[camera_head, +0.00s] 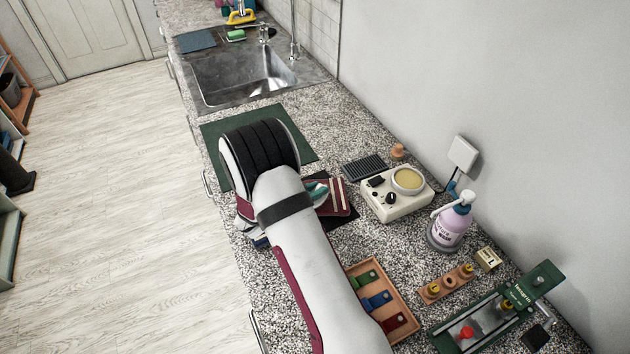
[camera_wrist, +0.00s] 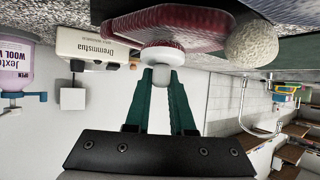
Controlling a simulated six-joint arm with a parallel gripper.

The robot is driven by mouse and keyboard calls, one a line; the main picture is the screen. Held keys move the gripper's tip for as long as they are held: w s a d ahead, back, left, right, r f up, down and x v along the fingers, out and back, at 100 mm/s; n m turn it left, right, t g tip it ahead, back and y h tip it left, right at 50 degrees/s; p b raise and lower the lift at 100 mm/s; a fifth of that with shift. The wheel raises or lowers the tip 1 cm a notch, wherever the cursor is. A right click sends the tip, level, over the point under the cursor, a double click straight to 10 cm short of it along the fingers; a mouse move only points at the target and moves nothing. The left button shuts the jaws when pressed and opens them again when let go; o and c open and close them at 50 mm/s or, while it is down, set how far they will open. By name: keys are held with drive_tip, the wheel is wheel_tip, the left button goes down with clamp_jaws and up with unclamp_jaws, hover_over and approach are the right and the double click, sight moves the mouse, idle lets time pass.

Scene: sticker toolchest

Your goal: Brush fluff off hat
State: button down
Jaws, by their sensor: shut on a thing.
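In the wrist view, which looks upside down, my gripper (camera_wrist: 160,90) has its two dark green fingers shut on a round white piece (camera_wrist: 162,55) with a pinkish-brown top. This piece is against or very close to a dark red, ribbed, cloth-like thing (camera_wrist: 185,22), which I take to be the hat. A pale fuzzy ball (camera_wrist: 256,38) is at its right end; I cannot tell whether it is a bobble or fluff. In the head view, my arm hides most of the work spot. A dark red striped piece (camera_head: 337,199) shows beside it.
A white device (camera_head: 395,203) with a round yellowish top stands right of my arm. A lilac pump bottle (camera_head: 449,222), a wooden tray (camera_head: 392,322) and a green frame (camera_head: 537,283) are nearer. A green mat (camera_head: 300,151) and the sink (camera_head: 245,75) lie beyond.

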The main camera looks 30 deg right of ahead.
drive_tip(key=shift+s+a, duration=0.25)
drive_tip(key=shift+s, duration=0.8)
drive_tip(key=shift+d, duration=0.65)
drive_tip(key=shift+w+d, duration=0.5)
drive_tip(key=shift+w, duration=0.9)
drive_tip(key=shift+w+d, duration=0.45)
drive_tip(key=shift+w, duration=0.9)
drive_tip(key=shift+w+d, duration=0.5)
drive_tip(key=shift+w, duration=0.9)
wheel_tip(320, 180, up, 6)
drive_tip(key=shift+r, duration=0.2)
drive_tip(key=s+a+r+n+t+y, duration=0.2)
drive_tip(key=a+r, duration=0.4)
drive_tip(key=r, duration=0.3)
drive_tip(key=s+a+r+n+t+y, duration=0.2)
drive_tip(key=s+a+r+n, duration=0.2)
drive_tip(key=r, duration=0.6)
drive_tip(key=s+a+r+n+t+y, duration=0.1)
drive_tip(key=s+a+r+n+y, duration=0.2)
drive_tip(key=s+a+r, duration=0.3)
wheel_tip(320, 180, up, 4)
drive_tip(key=shift+s+a+f+t, duration=0.1)
drive_tip(key=shift+s+a+t, duration=0.3)
drive_tip(key=shift+a, duration=0.75)
